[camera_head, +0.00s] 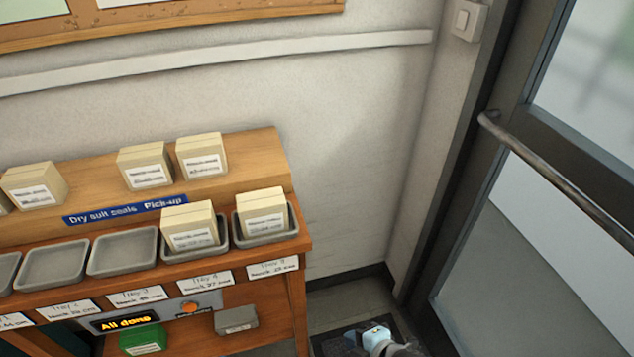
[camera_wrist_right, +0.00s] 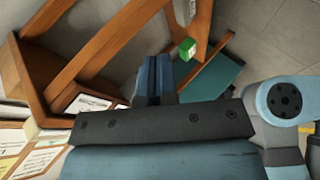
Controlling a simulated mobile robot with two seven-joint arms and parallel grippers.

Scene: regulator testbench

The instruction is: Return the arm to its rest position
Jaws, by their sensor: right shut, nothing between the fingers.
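My right gripper (camera_head: 372,336) shows at the bottom edge of the head view, low in front of the floor to the right of the wooden bench (camera_head: 298,300). In the right wrist view its fingers (camera_wrist_right: 154,80) are together, with nothing between them. The gripper is apart from the bench and its boxes. My left gripper is in neither view. Most of my right arm is out of the head view.
Cream boxes stand on the bench's upper ledge (camera_head: 240,160) and in two grey trays, including the rightmost tray (camera_head: 282,236). A display (camera_head: 124,321) reads "All done". A green box (camera_head: 143,341) sits below. A glass door (camera_head: 540,220) stands at right.

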